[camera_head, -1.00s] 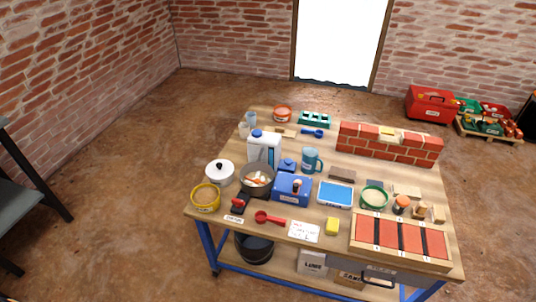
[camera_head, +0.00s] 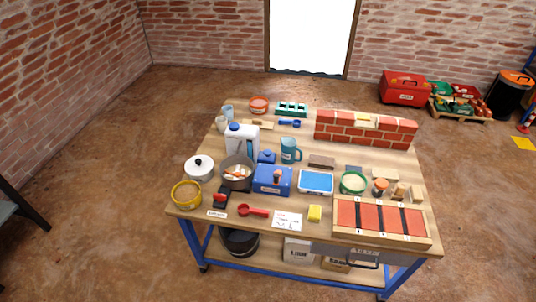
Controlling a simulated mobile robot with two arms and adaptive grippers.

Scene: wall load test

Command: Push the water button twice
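A white container with a blue cap (camera_head: 242,141) stands upright at the left middle of the workbench (camera_head: 290,134). A blue box-shaped device (camera_head: 272,181) with a small knob on top and a pale label on its front sits near the bench middle. A small blue item (camera_head: 267,157) stands just behind it. No button marked for water can be made out at this size, so I cannot tell which of these carries it. Neither of my grippers is in the view.
A brick wall piece (camera_head: 366,130) stands at the back right. The floor around the bench is open.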

